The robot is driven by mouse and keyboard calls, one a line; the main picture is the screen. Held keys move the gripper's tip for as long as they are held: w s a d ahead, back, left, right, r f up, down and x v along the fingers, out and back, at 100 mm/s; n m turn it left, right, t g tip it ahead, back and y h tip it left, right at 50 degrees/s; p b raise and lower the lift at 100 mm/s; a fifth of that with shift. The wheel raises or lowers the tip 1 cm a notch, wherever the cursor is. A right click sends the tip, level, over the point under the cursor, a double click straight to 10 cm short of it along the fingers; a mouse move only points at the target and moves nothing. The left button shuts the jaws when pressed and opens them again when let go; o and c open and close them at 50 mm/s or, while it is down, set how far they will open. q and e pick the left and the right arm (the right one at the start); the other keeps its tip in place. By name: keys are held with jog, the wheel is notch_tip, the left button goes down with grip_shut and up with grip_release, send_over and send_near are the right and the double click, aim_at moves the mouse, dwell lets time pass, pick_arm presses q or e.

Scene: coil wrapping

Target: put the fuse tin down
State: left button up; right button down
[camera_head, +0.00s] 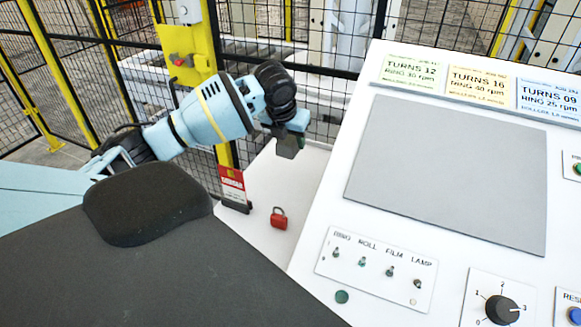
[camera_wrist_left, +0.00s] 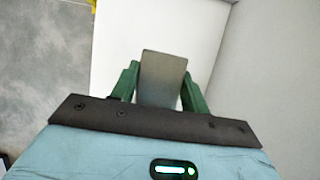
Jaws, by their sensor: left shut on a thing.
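The fuse tin (camera_wrist_left: 163,75) is a plain grey, flat-faced box in the left wrist view. My left gripper (camera_wrist_left: 165,85) is shut on it, with one green finger on each side. In the head view my left gripper (camera_head: 292,132) is at the end of the blue arm, over the back part of a white ledge. The tin (camera_head: 288,147) shows there as a small dark shape at the fingers. It appears to be held above the ledge, but the exact gap is hard to tell. My right gripper is not in view.
The white ledge (camera_head: 268,181) is mostly bare. A red padlock (camera_head: 279,219) lies nearer its front, and a red sign (camera_head: 232,182) stands at its left edge. The sloped control console (camera_head: 330,205) rises on the right. A yellow post (camera_head: 190,42) and mesh fence stand behind.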

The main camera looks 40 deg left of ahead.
aim_at(283, 151)
pick_arm(q)
jog(key=shift+s, duration=0.2)
jog(key=shift+f, duration=4.9)
jog(key=shift+f, duration=0.15)
jog(key=o, duration=1.1)
jog(key=shift+c, duration=0.2)
jog(key=shift+r, duration=0.35)
jog(key=v, duration=1.1)
jog(key=shift+s+r, duration=0.25)
jog(key=shift+s, duration=0.05)
